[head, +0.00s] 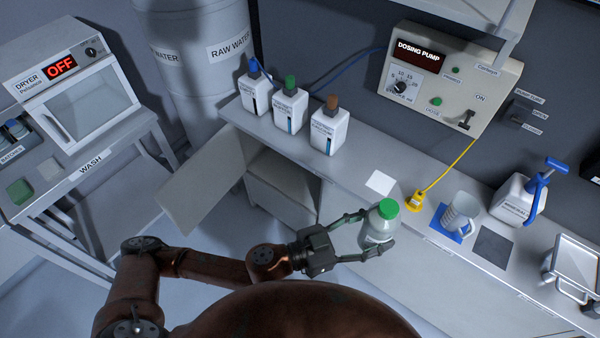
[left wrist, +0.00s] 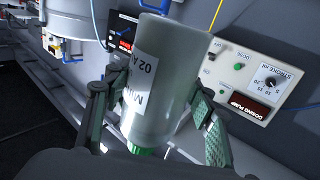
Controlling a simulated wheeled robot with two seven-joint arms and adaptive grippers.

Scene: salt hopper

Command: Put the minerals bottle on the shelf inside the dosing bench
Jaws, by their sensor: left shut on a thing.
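The minerals bottle (head: 379,226) is pale and translucent with a green cap. My left gripper (head: 366,238) is shut on its body and holds it in the air in front of the bench edge. In the left wrist view the bottle (left wrist: 165,75) sits between both fingers (left wrist: 155,110), its label partly readable, its green cap at the bottom of the picture. The dosing bench (head: 345,175) has an open cabinet door (head: 203,182) at the left and a shelf (head: 282,205) inside the opening. My right gripper is not in view.
Several white bottles with blue, green and brown caps (head: 328,127) stand at the bench's back left. A yellow plug (head: 414,201), a measuring jug (head: 460,213), a jerrycan (head: 517,198) and a metal tray (head: 575,262) are on the bench to the right. The dosing pump panel (head: 447,80) is on the wall behind.

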